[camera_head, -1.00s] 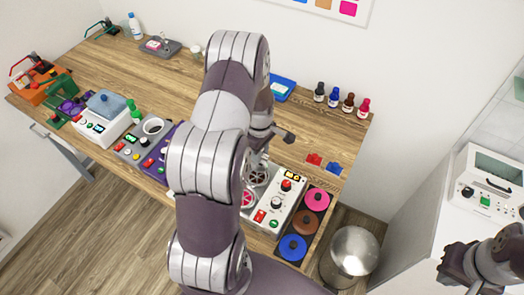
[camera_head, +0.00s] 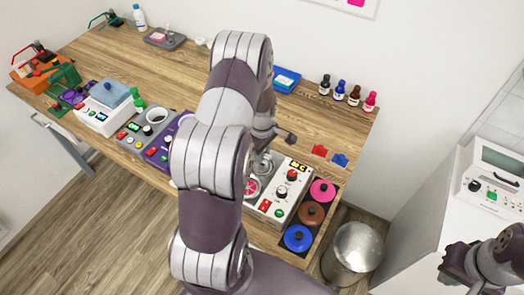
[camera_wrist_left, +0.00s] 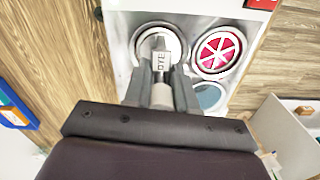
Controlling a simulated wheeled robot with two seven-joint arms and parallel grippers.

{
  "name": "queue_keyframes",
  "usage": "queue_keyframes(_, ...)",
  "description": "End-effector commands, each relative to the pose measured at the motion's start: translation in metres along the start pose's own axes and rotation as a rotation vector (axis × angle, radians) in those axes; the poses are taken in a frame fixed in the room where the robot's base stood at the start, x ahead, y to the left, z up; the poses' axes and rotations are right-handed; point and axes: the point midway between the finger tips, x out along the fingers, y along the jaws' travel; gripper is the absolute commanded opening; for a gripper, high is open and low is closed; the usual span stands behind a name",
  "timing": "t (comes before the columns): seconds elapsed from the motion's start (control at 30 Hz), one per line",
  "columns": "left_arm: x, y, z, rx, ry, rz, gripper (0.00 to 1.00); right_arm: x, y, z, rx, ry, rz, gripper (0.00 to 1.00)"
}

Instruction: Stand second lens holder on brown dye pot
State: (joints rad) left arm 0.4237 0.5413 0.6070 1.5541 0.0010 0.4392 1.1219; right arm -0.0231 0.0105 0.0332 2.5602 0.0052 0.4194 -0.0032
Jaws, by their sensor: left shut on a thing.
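My left gripper (camera_wrist_left: 162,82) is shut on a grey and pale upright piece marked DYE (camera_wrist_left: 161,62), likely a lens holder. It stands over a round well (camera_wrist_left: 146,38) of the white dye unit (camera_head: 284,190); whether it touches the well I cannot tell. In the head view my arm mostly hides this gripper. The brown dye pot (camera_head: 311,214) sits in a dark rack between a pink pot (camera_head: 322,191) and a blue pot (camera_head: 298,238). Nothing stands on the brown lid. My right gripper (camera_head: 455,265) is far right, away from the bench; its jaws are unclear.
A red spoked insert (camera_wrist_left: 217,52) and a bluish well (camera_wrist_left: 208,97) lie beside the held piece. Small bottles (camera_head: 340,90) line the bench's back edge. A metal bin (camera_head: 354,250) stands by the rack. Bare wood (camera_head: 330,125) lies behind the unit.

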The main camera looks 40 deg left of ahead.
Motion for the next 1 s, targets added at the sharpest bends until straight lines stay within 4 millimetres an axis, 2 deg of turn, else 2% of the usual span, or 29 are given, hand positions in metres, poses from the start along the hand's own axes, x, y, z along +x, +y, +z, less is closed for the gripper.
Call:
queue_keyframes(0.67,0.0061,0.0001,0.0000,0.000,0.000,0.000,0.00,0.0045,0.0000,0.0005,0.000,0.000,0.000,0.00)
queue_keyframes(0.7,0.0061,0.0001,0.0000,0.000,0.000,0.000,0.29,0.0045,0.0000,0.0005,0.000,0.000,0.000,0.00)
queue_keyframes(0.8,0.0058,0.0001,0.0000,0.000,0.000,0.000,0.55,0.0041,0.0000,0.0005,0.000,0.000,0.000,0.00)
queue_keyframes(1.0,0.0058,0.0000,0.0000,0.000,0.000,0.000,0.55,0.0041,0.0000,0.0005,0.000,0.000,0.000,0.00)
